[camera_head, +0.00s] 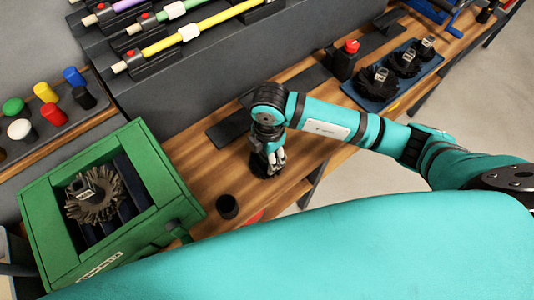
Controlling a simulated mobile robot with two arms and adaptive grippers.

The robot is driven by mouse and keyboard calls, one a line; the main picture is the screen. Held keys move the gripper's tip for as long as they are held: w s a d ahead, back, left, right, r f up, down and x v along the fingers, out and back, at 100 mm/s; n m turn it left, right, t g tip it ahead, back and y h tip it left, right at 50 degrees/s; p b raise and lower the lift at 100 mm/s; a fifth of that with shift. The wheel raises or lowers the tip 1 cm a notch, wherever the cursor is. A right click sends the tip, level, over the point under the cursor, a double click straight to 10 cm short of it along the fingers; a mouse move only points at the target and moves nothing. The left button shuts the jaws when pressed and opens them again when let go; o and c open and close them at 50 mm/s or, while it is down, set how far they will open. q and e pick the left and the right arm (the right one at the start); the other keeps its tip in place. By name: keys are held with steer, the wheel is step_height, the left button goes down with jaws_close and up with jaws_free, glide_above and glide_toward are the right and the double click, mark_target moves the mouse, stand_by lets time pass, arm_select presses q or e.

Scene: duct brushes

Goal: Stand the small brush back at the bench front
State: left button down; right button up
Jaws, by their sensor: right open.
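My right gripper (274,158) points down over the front part of the wooden bench (200,155). Its fingers are open around or just above a small dark round thing (260,169), likely the small brush, standing at the bench front. The fingers hide much of it, and I cannot tell whether they touch it. My left gripper is not in view.
A small black cup (228,206) stands left of the gripper. A green box (165,185) holding a bristly brush (94,196) is at left. A blue tray (372,104) with several black brushes is at right. Coloured rods (190,32) lie on a rack behind.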

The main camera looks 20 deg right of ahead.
steer(key=shift+r, duration=0.55)
step_height(320, 180, up, 11)
steer(key=b, duration=0.1)
steer(key=shift+d+b, duration=0.15)
steer(key=shift+b, duration=0.15)
